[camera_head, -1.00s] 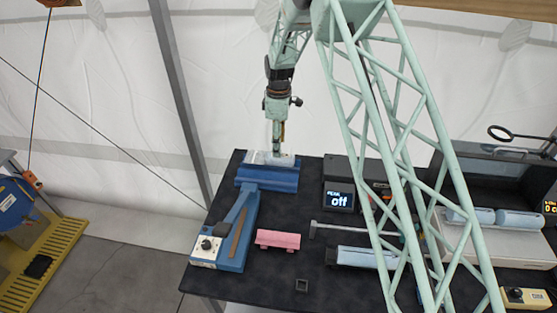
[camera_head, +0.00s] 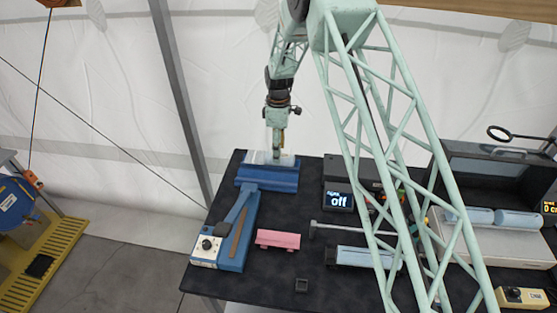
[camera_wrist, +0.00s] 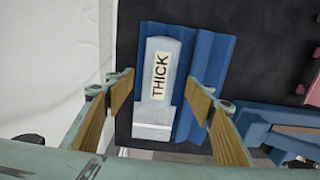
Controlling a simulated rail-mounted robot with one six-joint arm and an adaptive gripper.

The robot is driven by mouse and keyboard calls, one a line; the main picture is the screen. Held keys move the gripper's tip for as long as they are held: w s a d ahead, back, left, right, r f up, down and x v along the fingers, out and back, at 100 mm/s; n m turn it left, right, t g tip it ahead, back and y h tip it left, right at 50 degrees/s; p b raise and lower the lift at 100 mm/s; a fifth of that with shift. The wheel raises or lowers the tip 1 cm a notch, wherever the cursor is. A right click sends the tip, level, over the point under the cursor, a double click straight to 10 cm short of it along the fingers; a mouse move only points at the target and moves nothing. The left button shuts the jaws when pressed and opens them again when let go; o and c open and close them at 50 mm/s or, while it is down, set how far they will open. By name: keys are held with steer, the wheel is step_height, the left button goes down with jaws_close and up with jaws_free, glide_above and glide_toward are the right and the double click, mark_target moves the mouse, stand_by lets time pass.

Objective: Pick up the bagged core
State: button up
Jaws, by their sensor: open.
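The bagged core (camera_wrist: 165,50) is a pale, clear-wrapped cylinder with a label reading "THICK". It lies lengthwise in a blue cradle (camera_wrist: 211,62), and its near end is a crumpled whitish bag end. In the head view the cradle (camera_head: 268,182) sits at the back left of the black table, with a whitish part of the core (camera_head: 256,157) behind it. My gripper (camera_wrist: 162,95) is open, with a tan-padded finger on each side of the core and visible gaps between. In the head view my gripper (camera_head: 278,151) points down over the cradle.
A blue sealer-like device (camera_head: 232,233) with a long arm stands in front of the cradle. A tent wall rises close behind.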

steer(key=shift+w+f, duration=0.1)
steer(key=shift+f, duration=1.6)
steer(key=c, duration=1.1)
steer(key=shift+r, duration=0.15)
steer(key=shift+r+b, duration=0.4)
steer(key=shift+r, duration=4.5)
